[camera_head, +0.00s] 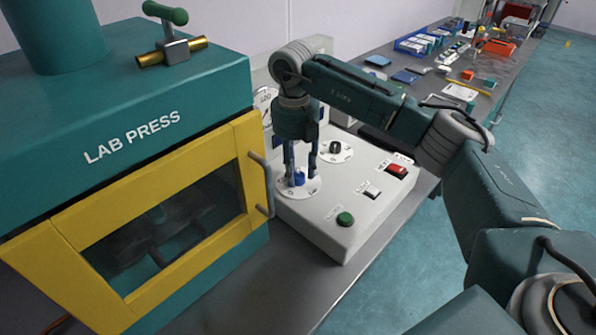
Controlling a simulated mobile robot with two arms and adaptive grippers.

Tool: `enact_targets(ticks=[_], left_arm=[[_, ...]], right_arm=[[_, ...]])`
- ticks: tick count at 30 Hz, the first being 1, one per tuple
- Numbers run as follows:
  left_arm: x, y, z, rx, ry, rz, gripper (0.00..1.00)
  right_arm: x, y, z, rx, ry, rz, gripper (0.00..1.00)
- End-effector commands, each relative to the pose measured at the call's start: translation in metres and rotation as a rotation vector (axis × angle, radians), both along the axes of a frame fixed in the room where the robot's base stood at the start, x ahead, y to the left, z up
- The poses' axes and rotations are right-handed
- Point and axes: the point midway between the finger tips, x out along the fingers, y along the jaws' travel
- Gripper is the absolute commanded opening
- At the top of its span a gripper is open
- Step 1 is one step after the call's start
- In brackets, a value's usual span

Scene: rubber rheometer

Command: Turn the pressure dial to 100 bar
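A dial with a blue knob (299,178) on a white round scale (300,192) sits on the top of the light control box (345,215), near its left edge. My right gripper (300,176) points straight down over this dial. Its two fingers are spread, one on each side of the blue knob, with the tips close to the scale. A small gap seems to show between fingers and knob, but contact is hard to judge. The scale's marks are too small to read. My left gripper is out of view.
A second dial with a black knob (335,147) sits just behind. The box also has a red switch (396,170), a small light switch (372,192) and a green button (345,218). The lab press (150,130) with its yellow door stands close on the left. A gauge (265,101) is partly hidden.

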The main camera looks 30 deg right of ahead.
Motion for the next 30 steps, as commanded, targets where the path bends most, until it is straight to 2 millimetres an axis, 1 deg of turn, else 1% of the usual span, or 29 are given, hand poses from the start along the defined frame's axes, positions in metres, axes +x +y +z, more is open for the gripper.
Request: enact_targets(ticks=[8,11,14,24,27,30], left_arm=[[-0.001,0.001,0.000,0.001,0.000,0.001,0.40],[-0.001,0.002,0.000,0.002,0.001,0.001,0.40],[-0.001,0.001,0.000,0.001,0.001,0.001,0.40],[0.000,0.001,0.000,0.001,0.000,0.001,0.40],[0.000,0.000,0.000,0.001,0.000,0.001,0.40],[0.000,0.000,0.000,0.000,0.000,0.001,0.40]], right_arm=[[-0.003,0.001,-0.003,0.000,0.010,0.003,0.44],[-0.003,0.001,0.001,0.000,0.010,0.004,0.44],[-0.002,0.002,0.013,0.001,0.009,0.004,0.44],[0.000,0.004,0.084,0.001,0.006,0.003,0.44],[0.000,0.004,0.100,0.000,0.007,0.002,0.44],[0.000,0.004,0.110,-0.001,0.007,0.002,0.44]])
